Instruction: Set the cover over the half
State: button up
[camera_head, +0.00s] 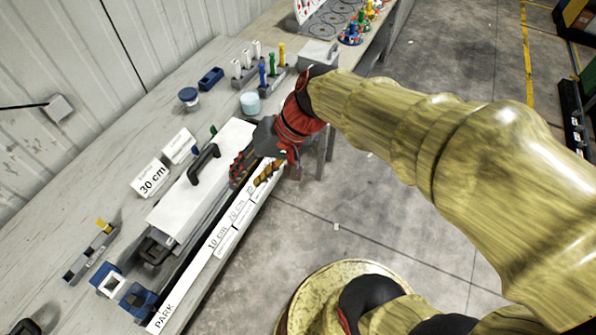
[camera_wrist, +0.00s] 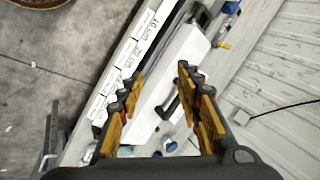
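The white cover (camera_head: 190,205) is a long slab with a black handle (camera_head: 203,165) on top. It lies lengthwise on the bench, over or beside a dark grey trough (camera_head: 190,250); I cannot tell if it is seated. I cannot single out the half with certainty. My gripper (camera_head: 243,167) is at the cover's far right side, beside the handle. In the wrist view, my gripper (camera_wrist: 157,76) is open and empty, its fingers spread above the cover (camera_wrist: 181,68), with the handle (camera_wrist: 169,106) between them and farther down.
A "30 cm" card (camera_head: 152,178), a blue-and-white block (camera_head: 108,281) and a pale cylinder (camera_head: 250,104) stand around the cover. Marker racks stand behind.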

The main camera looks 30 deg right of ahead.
jog(key=s+d+r+n+t+h, duration=0.2)
jog(key=s+d+r+n+h, duration=0.1)
jog(key=s+d, duration=0.5)
jog(key=r+h, duration=0.1)
jog(key=h, duration=0.1)
jog(key=shift+d+r+t+h, duration=0.2)
jog(key=shift+t+h, duration=0.1)
dwell(0.6)
